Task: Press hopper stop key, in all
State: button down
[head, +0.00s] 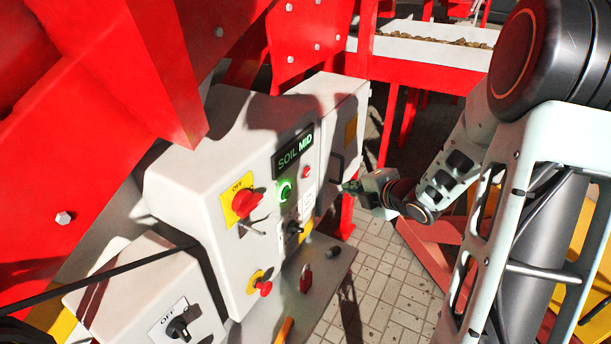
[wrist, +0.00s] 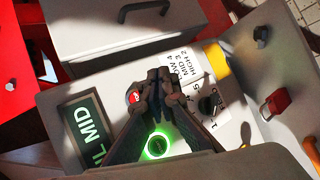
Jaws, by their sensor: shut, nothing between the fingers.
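A white control box (head: 226,181) carries a dark sign reading SOIL MID (head: 294,147). Under the sign sit a small red button (head: 306,172) and a green-lit round button (head: 285,191). No label naming the hopper stop key is readable. My gripper (head: 352,187) is shut and empty, out to the right of the box front in the head view. In the wrist view my gripper's closed fingertips (wrist: 158,76) appear over the panel, with the red button (wrist: 133,97) just left of them and the green ring (wrist: 157,145) framed between the finger links. Contact is not visible.
A lower-left box has an OFF knob (head: 179,326). Tiled floor (head: 385,285) is open below.

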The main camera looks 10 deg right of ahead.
aim_at(307, 172)
dwell(0.3)
jog(key=w+a+b, duration=0.2)
jog(key=w+a, duration=0.3)
jog(key=a, duration=0.2)
dwell(0.3)
jog(key=shift+w+b, duration=0.15)
jog(key=shift+b, duration=0.2)
dwell(1.0)
jog(key=shift+w+a, duration=0.2)
jog(key=shift+a, duration=0.15)
jog(key=shift+w+a+b, duration=0.25)
jog(key=shift+a+b, duration=0.15)
jog(key=shift+b, duration=0.1)
dwell(0.8)
jog(key=shift+d, duration=0.1)
jog(key=shift+s+d, duration=0.5)
jog(key=shift+d, duration=0.1)
